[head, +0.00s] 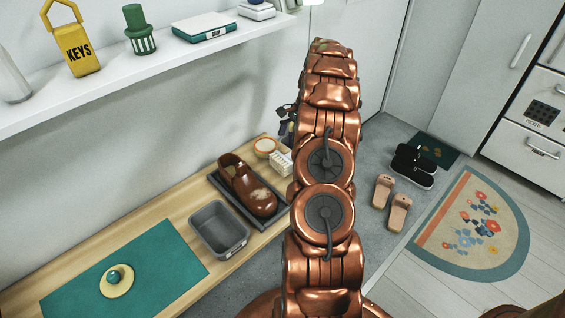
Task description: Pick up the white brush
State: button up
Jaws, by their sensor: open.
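The white brush (280,163), a small block with a bristly look, lies on the wooden bench between the brown shoe (246,186) and my copper arm. Its right end is close to the arm's outline, and the arm may hide part of it. Dark parts of my gripper (287,122) show at the left edge of my arm, above and beyond the brush in the picture. Most of the gripper is hidden behind the arm. It is open, and the brush lies apart from it on the bench.
The shoe stands on a dark tray (272,222). A round bowl (264,147) sits behind the brush, and a grey bin (219,229) in front. A green mat (150,262) bears a yellow dish (117,281). A wall shelf (150,85) overhangs at upper left. Sandals (398,212) lie on the floor.

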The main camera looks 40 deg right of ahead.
aim_at(284, 159)
jog(key=shift+x, duration=1.4)
jog(key=shift+a+b+x, duration=0.15)
jog(key=shift+b+x, duration=0.3)
jog(key=shift+x, duration=0.75)
jog(key=shift+a+b+x, duration=0.15)
jog(key=shift+b+x, duration=0.25)
jog(key=shift+x, duration=0.75)
jog(key=shift+r, duration=0.1)
jog(key=shift+c, duration=0.3)
jog(key=c, duration=0.9)
notch_tip(284, 159, up, 10)
jog(key=shift+r+p, duration=0.1)
jog(key=shift+p, duration=0.85)
